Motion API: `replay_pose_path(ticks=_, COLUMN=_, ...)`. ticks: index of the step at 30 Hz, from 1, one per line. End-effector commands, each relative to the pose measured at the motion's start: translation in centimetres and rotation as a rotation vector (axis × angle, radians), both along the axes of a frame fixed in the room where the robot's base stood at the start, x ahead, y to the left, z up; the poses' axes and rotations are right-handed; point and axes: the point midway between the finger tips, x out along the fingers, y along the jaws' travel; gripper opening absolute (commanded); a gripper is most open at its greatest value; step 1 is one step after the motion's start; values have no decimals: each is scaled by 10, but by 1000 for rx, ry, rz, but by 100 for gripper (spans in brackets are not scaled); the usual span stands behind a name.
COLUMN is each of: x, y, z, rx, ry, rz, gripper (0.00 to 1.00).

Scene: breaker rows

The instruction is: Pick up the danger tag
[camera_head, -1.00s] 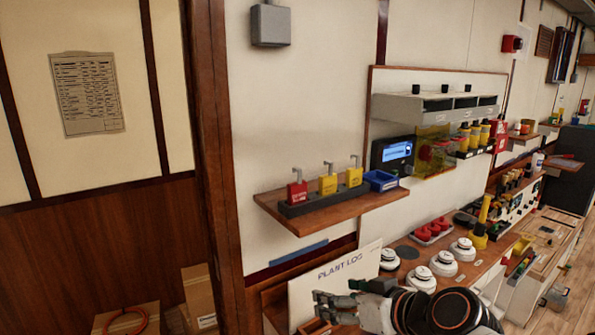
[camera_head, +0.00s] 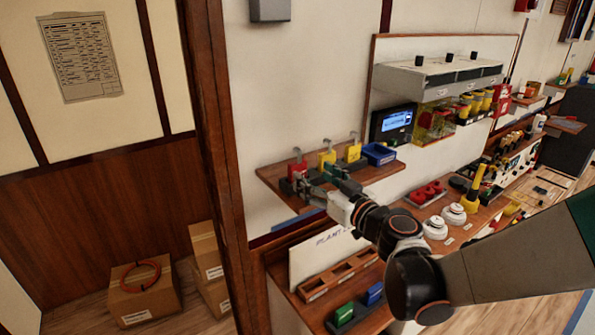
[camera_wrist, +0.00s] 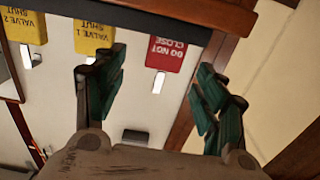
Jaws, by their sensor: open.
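The red danger tag (camera_head: 298,170) stands at the left end of a row of tags in a dark holder on the wooden wall shelf. In the wrist view the red tag (camera_wrist: 166,54) reads "DO NOT CLOSE", upside down. Two yellow tags (camera_wrist: 94,34) (camera_wrist: 24,26) marked "VALVE 1 SHUT" and "VALVE 2 SHUT" are to its left. My gripper (camera_head: 320,183) is at the shelf front, partly hiding the holder. In the wrist view my gripper (camera_wrist: 160,85) is open and empty, its green-padded fingers on either side of the red tag's line. Contact with the tag is not visible.
A blue bin (camera_head: 379,153) sits at the shelf's right end. Below are a "PLANT LOG" board (camera_head: 315,258), a wooden slotted tray (camera_head: 342,275) and white round detectors (camera_head: 435,228). A wooden post (camera_head: 212,150) borders the shelf's left side.

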Motion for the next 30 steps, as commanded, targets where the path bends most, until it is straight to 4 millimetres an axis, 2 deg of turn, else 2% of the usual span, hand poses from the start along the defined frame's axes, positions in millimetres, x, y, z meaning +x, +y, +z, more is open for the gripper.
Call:
replay_pose_path(ticks=3, x=12, y=8, z=0, rx=0, ry=0, rz=1, gripper=65)
replay_pose_path(ticks=11, x=22, y=17, z=-2, rx=0, ry=0, rz=0, gripper=65)
replay_pose_path(ticks=21, x=54, y=44, z=-8, rx=-1, ry=1, rz=1, gripper=65)
replay_pose_path(ticks=28, x=56, y=45, z=-7, rx=-1, ry=1, rz=-1, gripper=65)
replay_pose_path(ticks=30, x=56, y=45, z=-7, rx=-1, ry=1, rz=-1, gripper=49)
